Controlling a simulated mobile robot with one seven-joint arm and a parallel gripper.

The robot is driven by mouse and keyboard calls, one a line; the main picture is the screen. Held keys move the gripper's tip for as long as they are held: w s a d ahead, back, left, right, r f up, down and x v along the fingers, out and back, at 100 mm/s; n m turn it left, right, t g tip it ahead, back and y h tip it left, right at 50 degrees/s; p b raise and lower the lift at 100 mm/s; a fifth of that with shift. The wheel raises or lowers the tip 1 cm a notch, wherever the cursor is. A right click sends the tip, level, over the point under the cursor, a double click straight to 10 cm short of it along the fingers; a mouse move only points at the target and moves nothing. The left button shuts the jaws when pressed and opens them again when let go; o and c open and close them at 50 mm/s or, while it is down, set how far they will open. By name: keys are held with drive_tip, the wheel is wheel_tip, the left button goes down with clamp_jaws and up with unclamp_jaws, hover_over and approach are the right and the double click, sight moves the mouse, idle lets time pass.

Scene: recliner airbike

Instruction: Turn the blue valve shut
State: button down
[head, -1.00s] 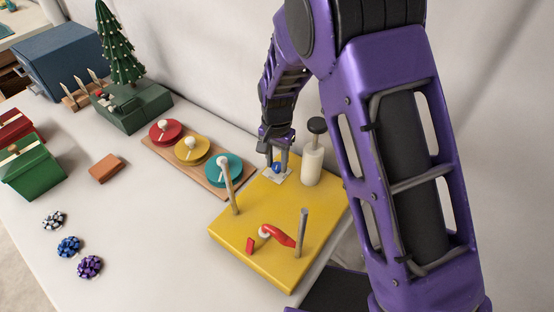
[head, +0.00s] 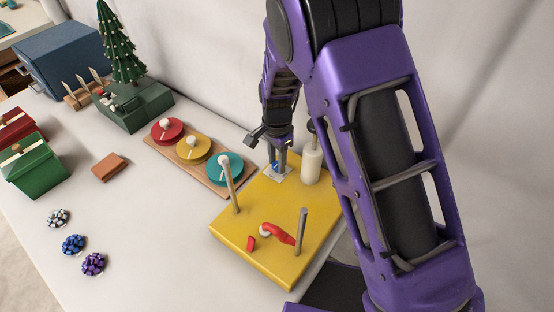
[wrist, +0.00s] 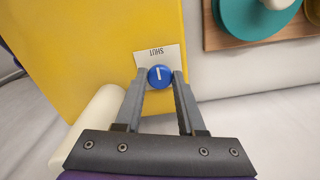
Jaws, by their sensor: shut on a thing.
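The blue valve (head: 275,167) is a small round knob on a white label plate at the far end of the yellow board (head: 262,211). In the wrist view, the knob (wrist: 160,76) has a white line that runs nearly straight toward the printed word SHUT on the plate (wrist: 152,54). My gripper (head: 279,161) reaches down to the valve from above. In the wrist view, its two fingers (wrist: 160,79) are closed on the knob's left and right sides. In the head view, the fingers partly hide the knob.
A white cylinder with a dark top (head: 312,162) stands close right of my gripper. Two upright posts (head: 230,186) (head: 301,230) and a red lever (head: 277,232) are on the board. Colored discs on a wooden strip (head: 193,150) lie to the left.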

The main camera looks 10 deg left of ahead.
sight(277, 164)
drive_tip(key=c, duration=0.5)
unclamp_jaws()
wheel_tip(277, 164, up, 17)
drive_tip(key=p, duration=0.1)
drive_tip(key=shift+r+p, duration=0.2)
drive_tip(key=shift+p, duration=0.1)
drive_tip(key=shift+w, duration=0.1)
